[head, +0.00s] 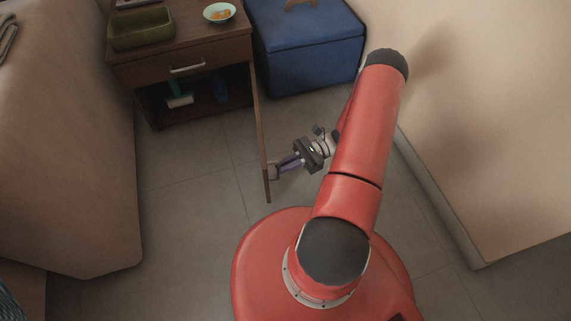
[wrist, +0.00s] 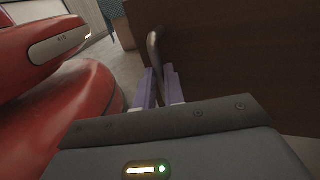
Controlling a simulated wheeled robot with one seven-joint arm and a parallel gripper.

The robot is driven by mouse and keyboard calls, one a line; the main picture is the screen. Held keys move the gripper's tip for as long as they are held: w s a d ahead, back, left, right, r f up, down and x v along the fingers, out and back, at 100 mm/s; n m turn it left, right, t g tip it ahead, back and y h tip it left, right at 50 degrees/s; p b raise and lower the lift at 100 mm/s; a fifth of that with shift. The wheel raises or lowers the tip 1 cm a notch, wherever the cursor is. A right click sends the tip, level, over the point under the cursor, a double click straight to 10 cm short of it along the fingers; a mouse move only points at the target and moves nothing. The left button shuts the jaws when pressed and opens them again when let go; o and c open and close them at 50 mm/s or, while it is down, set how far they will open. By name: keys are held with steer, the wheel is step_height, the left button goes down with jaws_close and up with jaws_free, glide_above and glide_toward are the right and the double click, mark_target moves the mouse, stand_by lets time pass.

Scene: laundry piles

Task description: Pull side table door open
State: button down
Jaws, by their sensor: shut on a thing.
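The side table (head: 184,52) is dark brown wood and stands at the upper left in the head view. Its lower door (head: 259,135) stands wide open, swung out toward me from the right side and seen nearly edge-on. In the wrist view the door's broad dark face (wrist: 235,60) fills the right half. My gripper (head: 279,168) is at the door's free end and is shut on the door handle. In the wrist view the purple fingers of my gripper (wrist: 159,88) sit around the lower part of the metal handle (wrist: 153,48).
A drawer with its own handle (head: 187,68) sits above the open compartment, which holds a few small items. A green tray (head: 141,29) and a bowl (head: 219,13) are on top. A blue box (head: 304,45) stands right of the table. Beige furniture flanks both sides; tiled floor (head: 190,190) is clear.

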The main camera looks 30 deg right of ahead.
steer(key=shift+w+d+r, duration=0.1)
steer(key=shift+w+d, duration=0.05)
steer(key=shift+w, duration=0.3)
steer(key=c, duration=1.5)
jaws_free()
steer(key=shift+s, duration=0.1)
steer(key=d, duration=0.7)
steer(key=shift+d, duration=0.4)
